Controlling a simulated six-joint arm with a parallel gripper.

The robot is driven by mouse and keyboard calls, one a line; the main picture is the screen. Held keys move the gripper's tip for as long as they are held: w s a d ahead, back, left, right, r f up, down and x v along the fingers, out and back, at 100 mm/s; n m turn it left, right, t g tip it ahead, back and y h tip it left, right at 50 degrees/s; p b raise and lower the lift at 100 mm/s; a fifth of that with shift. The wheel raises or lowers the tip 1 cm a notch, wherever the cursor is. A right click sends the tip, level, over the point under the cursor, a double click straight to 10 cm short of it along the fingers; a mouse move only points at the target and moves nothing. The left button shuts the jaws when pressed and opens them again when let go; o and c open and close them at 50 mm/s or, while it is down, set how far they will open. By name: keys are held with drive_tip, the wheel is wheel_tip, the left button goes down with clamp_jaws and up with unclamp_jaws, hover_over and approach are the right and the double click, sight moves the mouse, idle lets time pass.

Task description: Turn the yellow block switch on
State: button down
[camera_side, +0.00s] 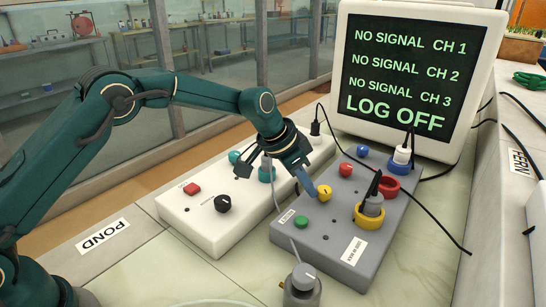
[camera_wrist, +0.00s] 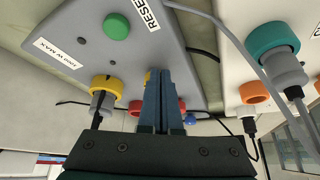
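The yellow switch (camera_side: 324,192) is a small round knob with a dark mark, on top of the grey box (camera_side: 290,236) in the side view. My gripper (camera_side: 311,191) points down with its blue fingertips right at the left side of this knob; I cannot tell whether they touch it. In the wrist view my gripper's fingers (camera_wrist: 162,75) lie together, shut, with nothing seen between them. Only a sliver of the yellow switch (camera_wrist: 147,76) shows beside the left finger; the rest is hidden.
The grey box also bears a green button (camera_side: 301,221), a red knob (camera_side: 346,169), a blue knob (camera_side: 362,150) and a yellow-ringed socket (camera_side: 369,217) with a plug. A white box (camera_side: 200,221) stands left. Cables cross nearby. A monitor (camera_side: 408,80) reads "LOG OFF".

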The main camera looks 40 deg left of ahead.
drive_tip(key=shift+w+a, duration=0.15)
drive_tip(key=shift+w, duration=0.1)
drive_tip(key=shift+s, duration=0.1)
idle(0.4)
drive_tip(key=shift+s+a, duration=0.15)
drive_tip(key=shift+a, duration=0.1)
wheel_tip(320, 180, up, 6)
idle(0.5)
